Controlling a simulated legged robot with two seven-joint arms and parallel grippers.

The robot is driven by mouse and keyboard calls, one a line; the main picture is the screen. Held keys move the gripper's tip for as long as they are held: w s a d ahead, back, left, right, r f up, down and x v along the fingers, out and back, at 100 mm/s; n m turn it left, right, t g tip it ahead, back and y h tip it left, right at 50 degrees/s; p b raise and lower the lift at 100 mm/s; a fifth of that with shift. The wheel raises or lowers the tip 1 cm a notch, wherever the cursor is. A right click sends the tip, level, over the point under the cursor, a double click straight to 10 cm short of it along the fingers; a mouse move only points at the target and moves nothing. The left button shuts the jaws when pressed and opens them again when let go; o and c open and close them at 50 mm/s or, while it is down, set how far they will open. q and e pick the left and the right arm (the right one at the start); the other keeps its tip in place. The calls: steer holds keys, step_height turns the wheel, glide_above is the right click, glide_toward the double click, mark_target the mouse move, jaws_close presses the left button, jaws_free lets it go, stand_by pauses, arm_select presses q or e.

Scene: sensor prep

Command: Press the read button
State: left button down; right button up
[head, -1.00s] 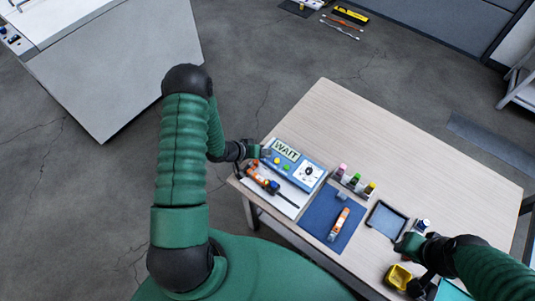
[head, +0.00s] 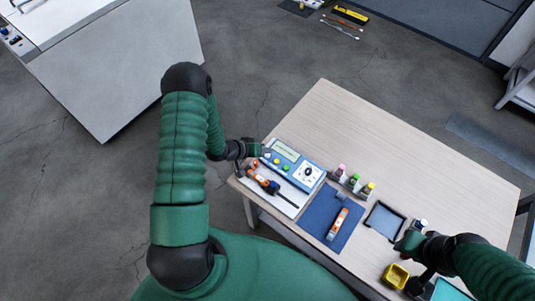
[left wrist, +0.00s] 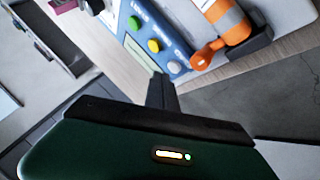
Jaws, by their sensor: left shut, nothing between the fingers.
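The blue instrument panel (head: 313,168) lies at the left end of the table, with a display (head: 286,150), a dial, and white, yellow (head: 276,161) and green (head: 287,167) buttons. The left wrist view shows the green (left wrist: 134,23), yellow (left wrist: 153,46) and pale (left wrist: 175,67) buttons; their labels are too blurred to read surely. My left gripper (head: 264,151) is shut and empty at the panel's left edge, near the pale button. Its fingers (left wrist: 158,82) show no clear contact. My right gripper (head: 403,243) is near the tablet; its jaws are unclear.
An orange-and-grey tool (head: 261,180) lies just in front of the panel, close to the buttons; it also shows in the left wrist view (left wrist: 228,22). A blue mat (head: 314,215), small bottles (head: 354,180), a tablet (head: 385,221) and a yellow bin (head: 396,276) stand rightward. The table's back is clear.

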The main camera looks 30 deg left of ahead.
arm_select(q)
step_height(320, 180, up, 5)
steer(key=p, duration=0.4)
steer(key=shift+p, duration=0.3)
stand_by(0.3)
